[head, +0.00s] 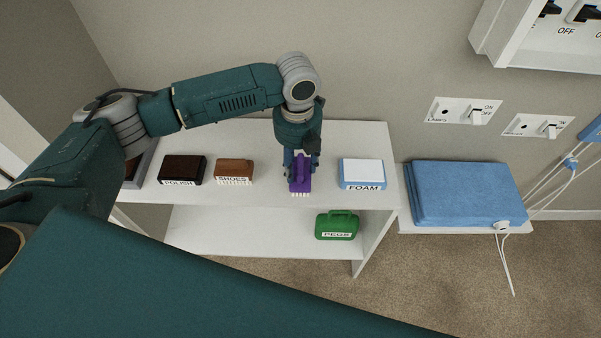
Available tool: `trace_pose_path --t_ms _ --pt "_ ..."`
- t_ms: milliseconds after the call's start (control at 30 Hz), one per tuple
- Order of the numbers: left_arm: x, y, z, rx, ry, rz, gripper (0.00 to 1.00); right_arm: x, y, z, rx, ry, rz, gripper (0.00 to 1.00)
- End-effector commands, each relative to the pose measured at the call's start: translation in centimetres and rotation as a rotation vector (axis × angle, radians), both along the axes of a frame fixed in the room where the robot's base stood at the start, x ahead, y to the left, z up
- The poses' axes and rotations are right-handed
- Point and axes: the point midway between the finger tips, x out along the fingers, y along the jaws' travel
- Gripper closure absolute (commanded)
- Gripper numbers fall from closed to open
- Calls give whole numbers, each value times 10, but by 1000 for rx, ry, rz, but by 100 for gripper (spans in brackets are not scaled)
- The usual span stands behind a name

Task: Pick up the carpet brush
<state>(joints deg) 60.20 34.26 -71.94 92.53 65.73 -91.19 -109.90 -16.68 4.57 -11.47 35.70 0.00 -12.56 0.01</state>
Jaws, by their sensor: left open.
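A purple brush (300,182) with pale bristles along its front edge sits on the white shelf's top, right of the middle; I take it to be the carpet brush. My left gripper (301,162) points down directly over it, with its open fingers at either side of the brush's upper part. The gripper hides the back of the brush. I cannot tell whether the fingers touch it. My right gripper is not in view.
On the shelf top (340,137) stand a dark POLISH brush (181,168), a brown SHOES brush (235,169) and a blue-and-white FOAM block (362,171). A green PEGS case (337,224) is on the lower shelf. Folded blue fabric (465,193) lies at right.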

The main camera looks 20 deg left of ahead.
Motion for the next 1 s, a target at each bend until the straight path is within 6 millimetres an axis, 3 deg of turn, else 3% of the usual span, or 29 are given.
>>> trace_pose_path --t_ms 67,267,767,1000 --pt "0 0 0 0 0 0 59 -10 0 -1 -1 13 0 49" --pt "0 0 0 0 0 0 99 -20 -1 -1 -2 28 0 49" --pt "0 0 7 0 -1 0 100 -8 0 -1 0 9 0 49" --pt "2 -1 43 -2 -6 -1 100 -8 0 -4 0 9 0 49"
